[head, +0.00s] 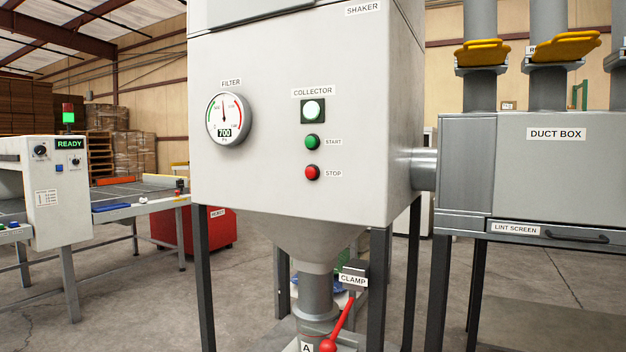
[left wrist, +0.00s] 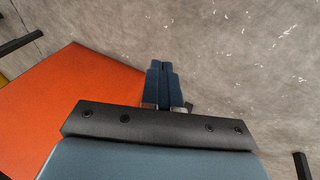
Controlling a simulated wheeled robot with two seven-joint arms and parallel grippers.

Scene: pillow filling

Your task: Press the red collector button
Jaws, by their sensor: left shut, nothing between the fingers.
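The red collector button (head: 312,172), labelled STOP, sits on the front of the grey collector cabinet (head: 260,180). The green START button (head: 312,142) is right above it, and a lit white lamp (head: 312,110) under the COLLECTOR label is above that. No gripper shows in the head view. In the left wrist view my left gripper (left wrist: 164,70) is shut and empty, with its blue fingers together over the concrete floor. An orange surface (left wrist: 75,95) lies to its left. The button is not in the left wrist view. My right gripper is not in view.
A filter gauge (head: 230,118) reading 700 is left of the buttons. A red clamp lever (head: 338,322) is below the cabinet's hopper. The duct box (head: 550,170) stands at the right. A work table (head: 130,209) and control box (head: 58,190) showing READY stand at the left.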

